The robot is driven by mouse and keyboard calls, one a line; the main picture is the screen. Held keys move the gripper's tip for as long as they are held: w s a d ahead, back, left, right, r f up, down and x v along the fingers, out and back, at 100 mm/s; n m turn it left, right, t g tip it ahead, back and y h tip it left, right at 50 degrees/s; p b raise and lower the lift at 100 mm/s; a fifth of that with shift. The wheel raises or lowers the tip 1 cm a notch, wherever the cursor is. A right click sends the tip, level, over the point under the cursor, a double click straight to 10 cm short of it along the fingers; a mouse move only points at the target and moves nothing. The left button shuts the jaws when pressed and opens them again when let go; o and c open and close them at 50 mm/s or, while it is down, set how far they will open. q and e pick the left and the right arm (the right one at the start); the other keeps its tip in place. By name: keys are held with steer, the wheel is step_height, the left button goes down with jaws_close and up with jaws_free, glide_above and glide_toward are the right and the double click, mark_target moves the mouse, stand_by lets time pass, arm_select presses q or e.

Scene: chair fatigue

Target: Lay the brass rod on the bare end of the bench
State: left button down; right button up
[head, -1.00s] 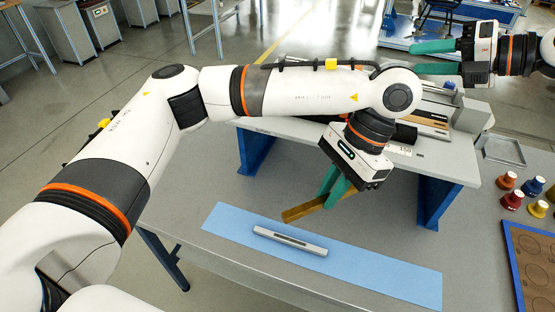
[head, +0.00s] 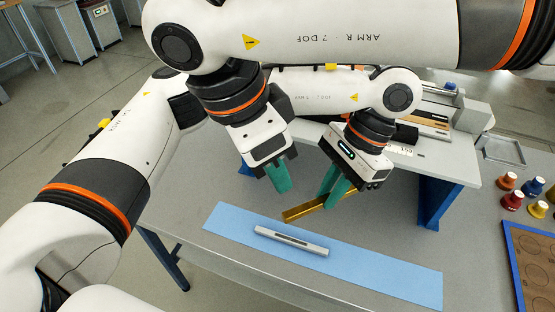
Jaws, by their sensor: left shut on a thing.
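The brass rod (head: 302,212) is a golden bar just behind the blue mat. My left gripper (head: 332,194), with green fingers, is shut on it. The rod slants from lower left up to the right, and its right part is partly hidden by the fingers. I cannot tell whether it touches the bench. The grey bench (head: 395,236) has bare surface behind the mat and at its left end. My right gripper (head: 279,181) points down left of the rod, apart from it. Its fingers overlap in view, so their opening is unclear.
A blue mat (head: 415,283) bears a silver bar (head: 291,241). A raised grey shelf (head: 440,165) with blue supports stands behind. At right are coloured knobs (head: 507,181), a blue-edged board (head: 533,262) and a small metal tray (head: 503,151). My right arm crosses the top of the view.

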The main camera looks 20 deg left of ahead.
mark_target(307, 205)
arm_select(q)
steer(key=shift+w+d, duration=0.15)
steer(key=shift+d, duration=0.05)
arm_select(e)
steer(key=shift+n+t, duration=0.3)
steer(key=shift+t, duration=0.1)
steer(key=x, duration=0.3)
steer(key=d+x, duration=0.1)
steer(key=x, duration=0.7)
steer(key=shift+w+d, duration=0.2)
steer(key=shift+w, duration=0.2)
steer(key=shift+w+d+f+h, duration=0.15)
steer(key=shift+f+h, duration=0.15)
steer(key=shift+f, duration=0.45)
jaws_close()
arm_select(q)
steer(key=c, duration=1.3)
jaws_free()
